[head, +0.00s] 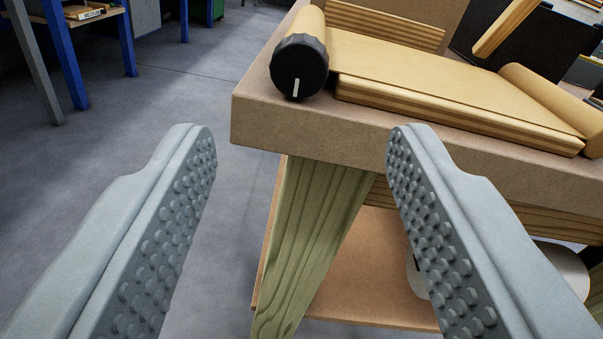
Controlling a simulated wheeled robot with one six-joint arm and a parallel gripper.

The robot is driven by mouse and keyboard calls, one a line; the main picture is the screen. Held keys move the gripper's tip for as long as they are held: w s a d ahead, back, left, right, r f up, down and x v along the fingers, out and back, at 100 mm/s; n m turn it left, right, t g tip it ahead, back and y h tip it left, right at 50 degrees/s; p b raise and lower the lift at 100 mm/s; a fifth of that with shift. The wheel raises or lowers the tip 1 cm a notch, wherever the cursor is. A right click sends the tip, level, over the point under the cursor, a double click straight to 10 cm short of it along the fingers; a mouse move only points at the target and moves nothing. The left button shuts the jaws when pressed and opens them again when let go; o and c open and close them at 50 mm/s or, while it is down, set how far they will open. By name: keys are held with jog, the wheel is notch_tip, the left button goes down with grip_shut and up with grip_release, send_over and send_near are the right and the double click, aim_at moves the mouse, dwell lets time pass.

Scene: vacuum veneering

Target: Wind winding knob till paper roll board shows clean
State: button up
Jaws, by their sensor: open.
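The winding knob (300,66) is black and ribbed, with a white line pointing down. It sits on the end of a brown paper roll (311,22) at the left corner of the workbench. The paper roll board (430,82) lies to its right, covered with plain brown paper that runs to a second roll (552,94) on the right. No marks show on the visible paper. My gripper (301,140) is open and empty. Its two studded fingers stand wide apart, below the knob in the picture and apart from it.
The workbench (300,125) has a thick top edge, a greenish wooden leg (311,240) and a lower shelf (370,265). Wood strips and a dark panel stand behind the board. Open grey floor (190,90) lies left; a blue-legged table (62,50) stands farther off.

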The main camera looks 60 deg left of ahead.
jog(key=v, duration=0.9)
jog(key=shift+d, duration=0.25)
jog(key=shift+s, duration=0.15)
jog(key=m+t, duration=0.1)
jog(key=m, duration=0.2)
send_near(297, 67)
jog(key=x, duration=0.8)
jog(key=shift+a, duration=0.25)
jog(key=shift+c, duration=0.5)
jog(key=c, duration=0.9)
jog(key=shift+o, duration=0.2)
jog(key=shift+n, duration=1.8)
